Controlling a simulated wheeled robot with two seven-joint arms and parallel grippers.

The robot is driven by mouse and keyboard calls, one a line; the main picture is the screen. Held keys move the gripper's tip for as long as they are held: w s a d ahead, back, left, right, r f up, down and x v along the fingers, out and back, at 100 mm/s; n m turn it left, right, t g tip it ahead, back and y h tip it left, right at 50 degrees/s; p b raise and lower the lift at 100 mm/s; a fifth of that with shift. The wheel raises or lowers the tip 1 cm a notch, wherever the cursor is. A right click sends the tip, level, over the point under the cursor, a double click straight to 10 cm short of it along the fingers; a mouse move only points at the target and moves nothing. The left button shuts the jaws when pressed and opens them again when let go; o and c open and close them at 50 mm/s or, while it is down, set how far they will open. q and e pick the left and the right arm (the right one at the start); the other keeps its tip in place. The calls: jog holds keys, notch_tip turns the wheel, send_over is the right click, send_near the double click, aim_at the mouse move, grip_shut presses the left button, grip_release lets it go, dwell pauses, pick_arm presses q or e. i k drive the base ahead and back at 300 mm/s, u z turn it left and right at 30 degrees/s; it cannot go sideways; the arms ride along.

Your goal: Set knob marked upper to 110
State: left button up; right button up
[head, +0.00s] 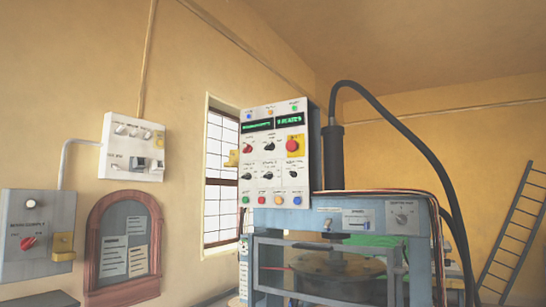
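The control panel (258,192) is a light box on the press, with several knobs and buttons and two green-lit displays (274,124). A red knob (248,149) and a black knob (268,147) sit in its upper knob row, beside a red mushroom button (292,146) on yellow. A lower row has black knobs at left (247,177), middle (269,175) and right (293,174). The labels and dial numbers are too small to read, so I cannot tell which knob is marked upper or its setting. Neither of my grippers shows.
The blue-grey press (340,214) stands below and right of the panel, with a thick black hose (410,135) arching over it. A white switch box (133,147), a grey box with a red knob (38,232) and a notice board (124,245) hang on the left wall. A ladder (512,232) leans at right.

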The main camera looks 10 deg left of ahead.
aim_at(247, 176)
jog(key=u, duration=0.3)
jog(key=i, duration=0.6)
jog(key=u, duration=0.95)
jog(key=i, duration=1.65)
jog(key=u, duration=0.15)
